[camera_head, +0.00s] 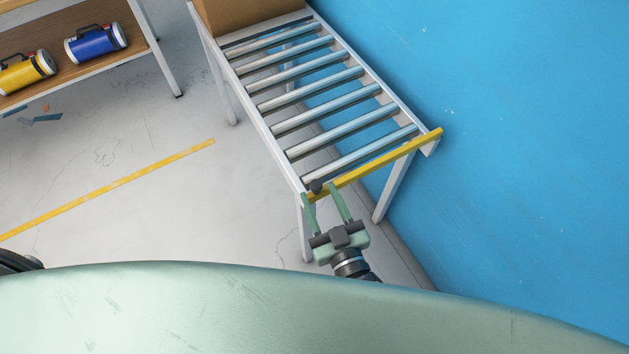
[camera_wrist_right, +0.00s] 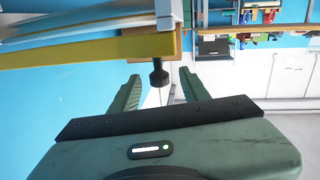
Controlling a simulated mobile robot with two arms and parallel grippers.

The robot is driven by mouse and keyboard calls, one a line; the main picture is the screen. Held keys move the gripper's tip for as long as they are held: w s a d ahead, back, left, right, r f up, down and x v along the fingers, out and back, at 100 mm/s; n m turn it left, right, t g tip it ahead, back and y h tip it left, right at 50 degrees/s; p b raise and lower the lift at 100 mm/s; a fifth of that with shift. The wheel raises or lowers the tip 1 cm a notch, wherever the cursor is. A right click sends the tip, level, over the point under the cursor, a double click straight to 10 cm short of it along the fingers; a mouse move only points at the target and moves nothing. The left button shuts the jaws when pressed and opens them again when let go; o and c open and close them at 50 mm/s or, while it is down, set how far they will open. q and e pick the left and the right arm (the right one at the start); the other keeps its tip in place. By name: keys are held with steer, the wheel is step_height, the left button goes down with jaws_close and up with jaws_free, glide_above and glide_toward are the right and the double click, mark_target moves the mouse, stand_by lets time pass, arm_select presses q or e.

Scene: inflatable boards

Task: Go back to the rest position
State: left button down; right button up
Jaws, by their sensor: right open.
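My right gripper (camera_head: 325,190) is open, with its two green fingers pointing toward the near corner of a roller conveyor (camera_head: 352,82). In the right wrist view its fingers (camera_wrist_right: 158,92) are spread. A small black knob (camera_wrist_right: 159,76) under the conveyor's yellow end bar (camera_wrist_right: 90,50) shows between or just beyond them; I cannot tell if they touch it. The knob also shows in the head view (camera_head: 316,186), at the left end of the bar. My left gripper is not in view; only a dark bit of what may be my left arm shows at the left edge.
A cardboard box (camera_head: 245,12) sits at the conveyor's far end. A blue wall (camera_head: 520,130) runs along the right. A wooden shelf (camera_head: 75,78) at upper left holds a yellow canister (camera_head: 25,72) and a blue canister (camera_head: 95,43). The floor (camera_head: 150,210) between is mostly clear.

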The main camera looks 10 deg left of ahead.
steer(key=shift+v, duration=0.75)
steer(key=s+d+f+g+h, duration=0.2)
steer(key=s+d+f, duration=0.15)
steer(key=f, duration=0.65)
steer(key=s+d+f+m+g+h, duration=0.1)
steer(key=s+d+f+g, duration=0.2)
steer(key=f, duration=0.6)
steer(key=s+d+f+g+h, duration=0.15)
steer(key=d+f, duration=0.25)
steer(key=f, duration=0.6)
steer(key=s+d+f+m+g+h, duration=0.1)
steer(key=s+d+f+g+h, duration=0.1)
steer(key=s+d+f+g, duration=0.2)
steer(key=s+d+f+m+g+h+p, duration=0.1)
steer(key=s+d+f+g, duration=0.3)
steer(key=s+d+f, duration=0.7)
steer(key=s+d+m+h, duration=0.1)
steer(key=s, duration=0.5)
